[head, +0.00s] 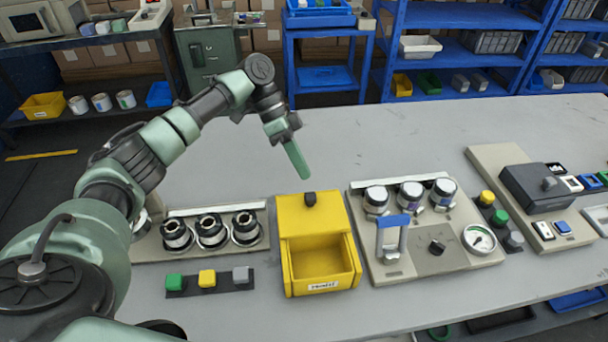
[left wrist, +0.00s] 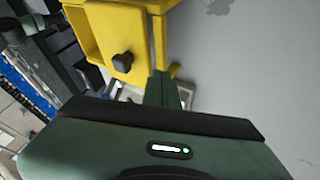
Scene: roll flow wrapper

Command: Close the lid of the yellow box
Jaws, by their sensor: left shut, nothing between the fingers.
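The yellow box (head: 322,284) stands on the grey table with its front part open and empty; a label is on its front face. Its yellow lid (head: 308,222) is at the back of the box, with a black knob (head: 310,198) near its far edge. My left gripper (head: 303,176) is shut and empty, fingers pointing down, just beyond the far edge of the lid; contact cannot be told. In the left wrist view the fingers (left wrist: 163,78) show beside the yellow lid (left wrist: 100,28) and its black knob (left wrist: 123,62). My right gripper is not in view.
Left of the box is a panel with several black-and-silver fittings (head: 211,230) and a strip of coloured buttons (head: 207,279). Right of it is a panel with a blue-topped handle (head: 393,222) and a gauge (head: 479,238). The table (head: 400,140) behind is clear.

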